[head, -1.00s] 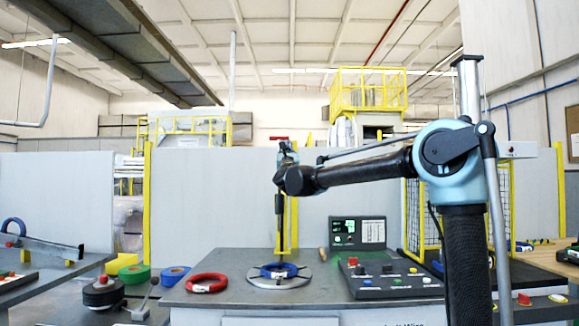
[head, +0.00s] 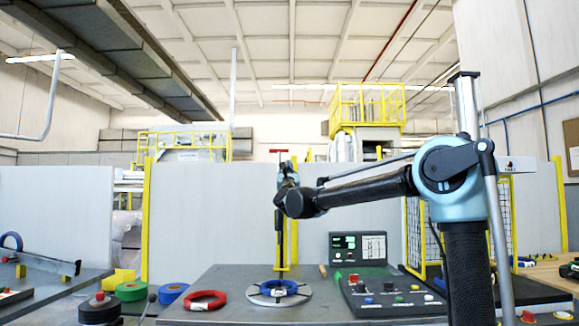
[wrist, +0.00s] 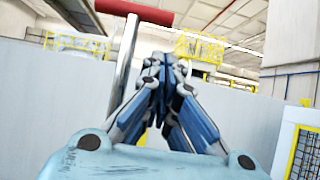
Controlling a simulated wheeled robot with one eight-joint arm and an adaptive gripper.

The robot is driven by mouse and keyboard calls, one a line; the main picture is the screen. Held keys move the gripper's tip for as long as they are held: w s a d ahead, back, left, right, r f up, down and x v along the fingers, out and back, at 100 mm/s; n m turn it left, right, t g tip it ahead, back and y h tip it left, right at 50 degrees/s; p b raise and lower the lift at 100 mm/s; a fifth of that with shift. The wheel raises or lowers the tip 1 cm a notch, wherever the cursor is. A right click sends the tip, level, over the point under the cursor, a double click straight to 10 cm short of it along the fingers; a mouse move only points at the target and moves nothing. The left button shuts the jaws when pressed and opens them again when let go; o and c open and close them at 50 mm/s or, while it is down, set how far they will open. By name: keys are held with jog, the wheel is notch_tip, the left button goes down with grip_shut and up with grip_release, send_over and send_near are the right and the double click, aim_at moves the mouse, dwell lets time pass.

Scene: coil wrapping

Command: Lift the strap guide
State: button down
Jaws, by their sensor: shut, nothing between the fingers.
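A red crossbar grip (wrist: 140,13) on a bright metal rod (wrist: 124,72) appears to be the strap guide. In the wrist view the rod stands slightly tilted, just left of my fingers, with the grip beyond their tips. In the head view the red grip (head: 279,151) shows small, just above my gripper (head: 287,164). A dark upright rod (head: 279,226) runs down below the wrist toward the round plate. My gripper also fills the middle of the wrist view (wrist: 165,62); its blue fingers are together and point upward, empty. Whether it touches the rod cannot be told.
A blue coil (head: 262,288) lies on the round plate (head: 301,298) on the grey table. A red coil (head: 190,304) lies to its left. A control panel (head: 391,297) and a screen (head: 371,248) stand at the right. A yellow post (head: 294,243) is behind.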

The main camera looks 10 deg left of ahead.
jog(key=v, duration=1.1)
jog(key=s+d+f+n+g, duration=0.2)
jog(key=d+f+n+g, duration=0.2)
jog(key=d+f+n, duration=0.45)
jog(key=s+d+f+n+g+y, duration=0.15)
jog(key=d+f+n+g, duration=0.25)
jog(key=d+f+n, duration=0.5)
jog(key=s+d+f+n+g, duration=0.2)
jog(key=d+f+n+g, duration=0.25)
jog(key=f+n, duration=0.4)
jog(key=s+d+f+n+g+h, duration=0.3)
jog(key=s+d+f+n+g, duration=0.1)
jog(key=s+d+f, duration=0.7)
jog(key=s+d+f+n+g+h, duration=0.3)
jog(key=s+d+f, duration=0.9)
jog(key=s+f, duration=0.5)
jog(key=shift+f+n+g+h, duration=0.4)
jog(key=shift+f+g+h, duration=0.25)
jog(key=shift+g, duration=0.6)
jog(key=shift+w+f, duration=0.25)
jog(key=shift+w, duration=0.15)
